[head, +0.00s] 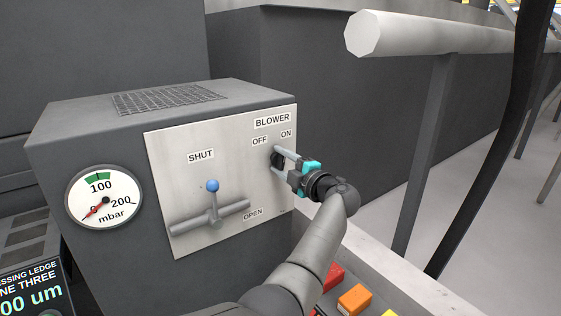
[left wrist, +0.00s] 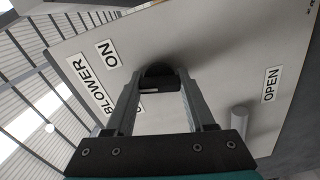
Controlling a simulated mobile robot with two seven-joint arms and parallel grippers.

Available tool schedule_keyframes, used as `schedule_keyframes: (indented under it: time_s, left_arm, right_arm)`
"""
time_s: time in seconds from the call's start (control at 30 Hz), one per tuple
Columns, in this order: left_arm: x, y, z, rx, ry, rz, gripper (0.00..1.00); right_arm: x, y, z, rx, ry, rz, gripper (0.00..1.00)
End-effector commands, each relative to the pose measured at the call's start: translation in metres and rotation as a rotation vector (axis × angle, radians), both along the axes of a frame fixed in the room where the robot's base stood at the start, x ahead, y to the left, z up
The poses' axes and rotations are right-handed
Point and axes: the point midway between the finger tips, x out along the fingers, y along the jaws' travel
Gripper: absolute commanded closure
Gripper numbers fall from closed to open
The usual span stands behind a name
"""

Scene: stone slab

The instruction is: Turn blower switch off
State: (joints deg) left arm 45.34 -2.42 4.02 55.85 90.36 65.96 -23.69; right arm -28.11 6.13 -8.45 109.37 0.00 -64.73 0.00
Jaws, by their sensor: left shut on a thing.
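The blower switch (head: 276,162) is a small black knob on the pale panel (head: 180,155), just below the OFF and ON labels under the BLOWER label (head: 272,121). My left gripper (head: 280,156) reaches it from the right and is shut on it. In the left wrist view the two grey fingers of my left gripper (left wrist: 161,82) hold the black switch (left wrist: 158,73) between their tips. A short white mark shows on or beside the switch. The fingers cover part of it, so I cannot tell which label it points to. My right gripper is not in view.
A lever with a blue ball (head: 212,186) sits between the SHUT and OPEN labels, left of my gripper. A round mbar gauge (head: 104,196) is at the left. Red and orange blocks (head: 354,299) lie below my arm. A pale railing (head: 450,35) stands at the right.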

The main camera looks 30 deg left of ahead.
Motion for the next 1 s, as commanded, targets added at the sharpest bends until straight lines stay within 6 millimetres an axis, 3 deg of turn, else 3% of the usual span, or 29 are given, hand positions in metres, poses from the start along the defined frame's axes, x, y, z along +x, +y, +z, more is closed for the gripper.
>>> schedule_keyframes:
  time_s: [0.27, 0.7, 1.0]
  left_arm:
    - [0.000, -0.002, -0.004, -0.106, -0.244, -0.001, 1.00]
    - [0.000, -0.001, -0.005, -0.260, -0.617, 0.000, 1.00]
    - [0.000, -0.001, -0.004, -0.323, -0.770, 0.001, 1.00]
  right_arm:
    - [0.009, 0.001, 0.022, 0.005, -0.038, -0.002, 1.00]
    - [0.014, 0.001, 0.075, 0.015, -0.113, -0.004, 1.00]
    - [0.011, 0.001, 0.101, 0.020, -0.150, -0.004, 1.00]
